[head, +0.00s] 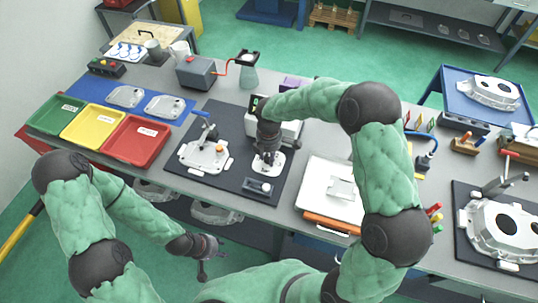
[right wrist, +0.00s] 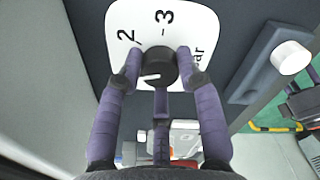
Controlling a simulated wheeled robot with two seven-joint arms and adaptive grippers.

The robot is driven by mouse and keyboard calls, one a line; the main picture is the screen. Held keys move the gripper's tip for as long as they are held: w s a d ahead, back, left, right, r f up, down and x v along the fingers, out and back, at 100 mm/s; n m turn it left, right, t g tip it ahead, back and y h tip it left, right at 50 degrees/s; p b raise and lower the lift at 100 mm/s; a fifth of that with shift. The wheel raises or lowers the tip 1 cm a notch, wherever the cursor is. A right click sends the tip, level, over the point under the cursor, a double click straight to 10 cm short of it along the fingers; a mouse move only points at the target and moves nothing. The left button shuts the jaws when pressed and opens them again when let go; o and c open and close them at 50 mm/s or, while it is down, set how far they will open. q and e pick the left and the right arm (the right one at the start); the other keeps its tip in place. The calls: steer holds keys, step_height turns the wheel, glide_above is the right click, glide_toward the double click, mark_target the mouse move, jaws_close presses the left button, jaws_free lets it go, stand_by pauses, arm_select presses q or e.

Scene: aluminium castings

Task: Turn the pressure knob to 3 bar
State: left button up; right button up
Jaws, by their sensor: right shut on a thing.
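The pressure knob (right wrist: 158,68) is black and round with a white pointer line, on a white dial plate (right wrist: 202,22) marked 2, 3 and "bar". In the right wrist view the pointer points left, away from the 3 at the top; any mark beside it is hidden by a finger. My right gripper (right wrist: 157,66) is shut on the knob, one finger on each side. In the head view my right gripper (head: 266,152) reaches down over the white plate (head: 279,168) and hides the knob. My left gripper (head: 202,268) hangs in front of the table, away from the knob; its fingers are too small to read.
A clamp fixture with a casting (head: 202,155) stands left of the knob on the dark mat (head: 234,118). A small block with a white button (head: 258,187) lies in front. Green, yellow and red trays (head: 133,140) are at left. A white panel (head: 315,187) lies to the right.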

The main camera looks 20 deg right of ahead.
steer(key=m, duration=0.4)
steer(key=shift+m, duration=0.3)
steer(key=m, duration=0.5)
steer(key=shift+b, duration=0.35)
steer(key=m+b, duration=0.1)
steer(key=m, duration=0.5)
steer(key=m+b, duration=0.1)
steer(key=m, duration=0.4)
steer(key=shift+m, duration=0.4)
steer(key=o, duration=1.1)
steer(key=shift+o, duration=0.2)
